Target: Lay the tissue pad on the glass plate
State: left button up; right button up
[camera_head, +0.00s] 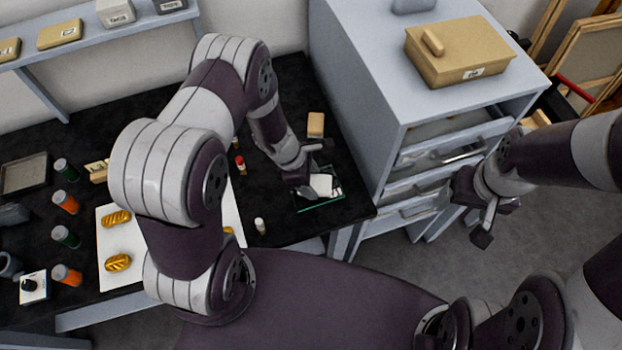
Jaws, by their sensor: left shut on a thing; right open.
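The tissue pad (321,185) is a small white square at the right end of the black table. My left gripper (309,182) is shut on it, with the pad at its fingertips. The glass plate (319,206) is a thin clear sheet with a greenish edge, lying on the table under the pad and gripper. I cannot tell whether the pad touches the glass. My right gripper (482,219) is open and empty, in front of the grey drawer cabinet and off the table.
A tan block (316,124) stands behind the plate. A small white-capped bottle (260,225) and a red-topped bottle (240,163) stand to the left. A white sheet (105,270) holds gilt pieces. The cabinet (355,110) rises close on the right, with a tan box (455,60) on top.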

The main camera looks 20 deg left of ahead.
pick_arm(q)
jog(key=shift+s+a, duration=0.1)
jog(key=shift+w+f, duration=0.2)
jog(key=shift+f, duration=0.1)
jog(key=o, duration=1)
jog(key=shift+s, duration=0.15)
jog(key=shift+r, duration=0.1)
jog(key=shift+r, duration=0.35)
jog(key=s+a+r+m+y, duration=0.1)
jog(key=s+a+r+m, duration=0.1)
jog(key=r+m, duration=0.5)
jog(key=s+a+r+m+y, duration=0.2)
jog(key=s+r+m, duration=0.1)
jog(key=r+m, duration=0.3)
jog(key=s+a+r+m+y, duration=0.1)
jog(key=s+r+m, duration=0.2)
jog(key=r+m, duration=0.4)
jog(key=shift+s+a+r+m+t, duration=0.15)
jog(key=shift+a+r, duration=0.05)
jog(key=shift+r, duration=0.4)
jog(key=shift+s+a+r+m+t, duration=0.15)
jog(key=shift+a+r, duration=0.05)
jog(key=shift+r, duration=0.35)
